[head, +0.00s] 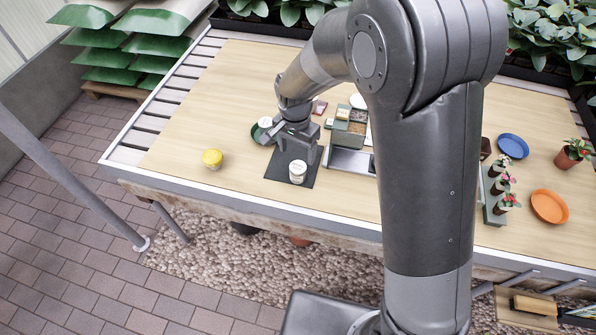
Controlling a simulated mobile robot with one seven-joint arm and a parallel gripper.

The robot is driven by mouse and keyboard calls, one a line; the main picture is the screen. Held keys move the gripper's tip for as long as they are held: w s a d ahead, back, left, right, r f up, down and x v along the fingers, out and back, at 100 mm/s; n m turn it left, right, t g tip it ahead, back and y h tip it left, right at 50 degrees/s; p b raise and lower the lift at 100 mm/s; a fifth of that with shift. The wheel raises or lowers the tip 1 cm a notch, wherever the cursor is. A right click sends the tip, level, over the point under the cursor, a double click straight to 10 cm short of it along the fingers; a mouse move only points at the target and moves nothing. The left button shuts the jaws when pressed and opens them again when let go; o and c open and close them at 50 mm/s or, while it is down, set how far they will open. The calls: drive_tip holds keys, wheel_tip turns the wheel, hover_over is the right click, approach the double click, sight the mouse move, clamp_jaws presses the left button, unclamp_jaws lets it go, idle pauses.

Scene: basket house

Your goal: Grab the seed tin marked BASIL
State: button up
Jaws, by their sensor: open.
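Two white tins stand on the wooden bench top. One white tin (298,172) is on a dark mat (276,174), just below my gripper in the picture. The other white tin (265,122) is at a dark green round dish, up and left of my gripper. A yellow tin or pot (212,158) stands alone farther left. The lettering is too small to read, so I cannot tell which is marked BASIL. My gripper (292,148) is open, over the upper part of the mat, with nothing visible between its fingers. My arm hides part of the bench.
Small boxes (350,125) and a grey metal tray (350,160) lie right of my gripper. Potted flowers (503,190), a blue dish (512,146) and an orange dish (549,206) are beyond my arm. Leafy planters line the back. The bench's left part is mostly clear.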

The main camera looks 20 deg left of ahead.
sight(297, 167)
wheel_tip(297, 167, down, 8)
drive_tip(key=shift+s+d+f, duration=0.15)
drive_tip(key=shift+f, duration=0.05)
idle(0.3)
drive_tip(key=shift+c, duration=0.5)
drive_tip(key=c, duration=1)
